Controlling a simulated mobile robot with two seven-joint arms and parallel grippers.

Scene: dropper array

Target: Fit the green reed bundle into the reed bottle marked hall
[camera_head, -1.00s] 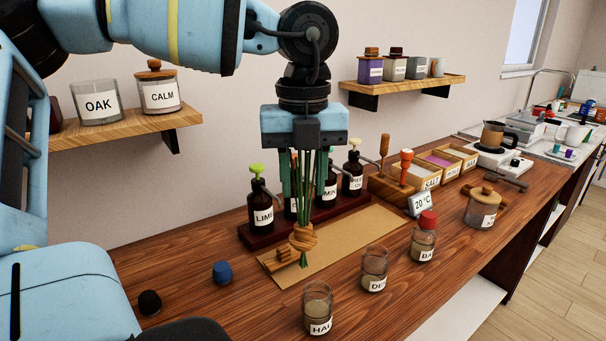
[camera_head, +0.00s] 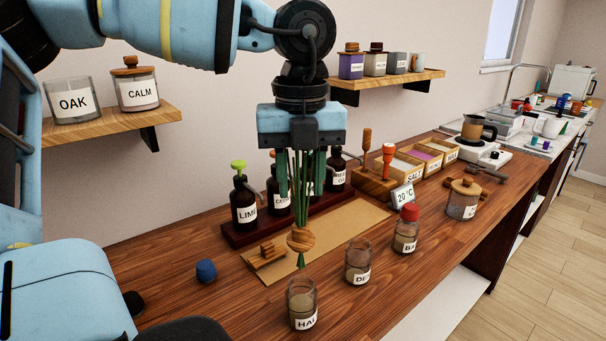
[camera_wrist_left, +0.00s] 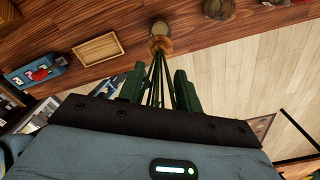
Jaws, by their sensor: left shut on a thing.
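My left gripper (camera_head: 302,172) points down over the counter and is shut on the green reed bundle (camera_head: 301,210). The bundle hangs upright, with a round wooden collar (camera_head: 301,239) near its lower end and green tips below. The bottle marked HAL, its last letter cut off at the side (camera_head: 302,304), stands at the counter's front; it is clear glass and open. In the head view the tips are above and behind it, apart from it. The left wrist view shows the bundle (camera_wrist_left: 158,70) between the green fingers, its collar (camera_wrist_left: 160,44) close to a round vessel. My right gripper is not in view.
Bottles marked DE (camera_head: 358,262) and BA, red-capped (camera_head: 405,230), stand to the right. Behind are a mat (camera_head: 345,232) with a wooden block (camera_head: 267,256), and a rack (camera_head: 240,232) of dark bottles. A blue ball (camera_head: 206,271) lies left.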

